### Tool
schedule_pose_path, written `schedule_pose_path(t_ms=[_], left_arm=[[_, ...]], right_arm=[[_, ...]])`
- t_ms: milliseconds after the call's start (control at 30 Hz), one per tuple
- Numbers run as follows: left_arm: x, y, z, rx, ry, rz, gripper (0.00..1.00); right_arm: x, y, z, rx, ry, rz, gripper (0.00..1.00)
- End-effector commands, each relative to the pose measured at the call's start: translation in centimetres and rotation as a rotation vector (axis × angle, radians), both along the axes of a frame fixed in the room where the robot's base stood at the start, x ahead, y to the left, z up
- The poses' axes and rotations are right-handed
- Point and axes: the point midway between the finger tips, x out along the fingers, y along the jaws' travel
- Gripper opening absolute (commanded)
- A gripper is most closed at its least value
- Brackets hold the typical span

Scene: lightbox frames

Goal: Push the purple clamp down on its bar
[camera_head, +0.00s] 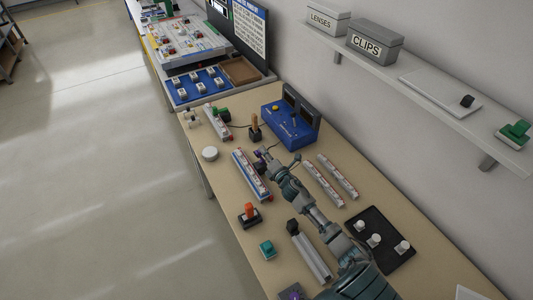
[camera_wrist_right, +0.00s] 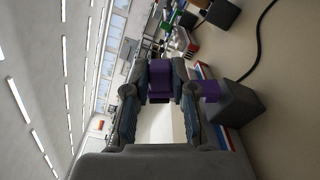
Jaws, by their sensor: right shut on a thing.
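My right gripper (camera_head: 268,154) reaches in from the lower right in the head view, its tip near the far end of a red, white and blue striped bar (camera_head: 250,176). In the right wrist view the gripper's fingers (camera_wrist_right: 160,80) are shut on a purple clamp part (camera_wrist_right: 160,92). A second purple part (camera_wrist_right: 209,91) shows beside the right finger, against a dark grey block (camera_wrist_right: 236,104). The striped bar (camera_wrist_right: 232,138) runs behind the fingers there. The clamp's contact with the bar is largely hidden. My left gripper is not in view.
A blue box (camera_head: 288,126) stands behind the gripper. Two pale rails (camera_head: 330,183) lie to its right. An orange-topped piece (camera_head: 249,214), a teal piece (camera_head: 267,249) and a dark panel with white knobs (camera_head: 380,240) stand nearer. A black cable (camera_wrist_right: 258,50) curves past the block.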

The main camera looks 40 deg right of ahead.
Motion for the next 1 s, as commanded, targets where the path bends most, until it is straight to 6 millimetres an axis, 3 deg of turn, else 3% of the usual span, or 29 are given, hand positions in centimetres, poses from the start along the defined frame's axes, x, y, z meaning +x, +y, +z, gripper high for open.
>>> schedule_pose_path(t_ms=[367,400,467,800,1000], left_arm=[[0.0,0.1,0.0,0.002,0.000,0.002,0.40],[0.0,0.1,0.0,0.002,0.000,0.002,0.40],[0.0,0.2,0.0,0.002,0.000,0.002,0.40],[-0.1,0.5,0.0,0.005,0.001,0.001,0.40],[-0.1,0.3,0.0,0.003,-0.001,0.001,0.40]], right_arm=[[-0.1,0.1,-0.4,-0.001,0.007,0.001,0.00],[-0.1,0.1,-0.4,-0.001,0.007,0.001,0.34],[-0.1,0.1,-0.4,-0.001,0.007,0.000,0.49],[-0.3,0.1,-0.2,-0.002,0.003,0.001,0.50],[-3.1,0.5,-0.3,-0.002,0.006,0.002,0.50]])
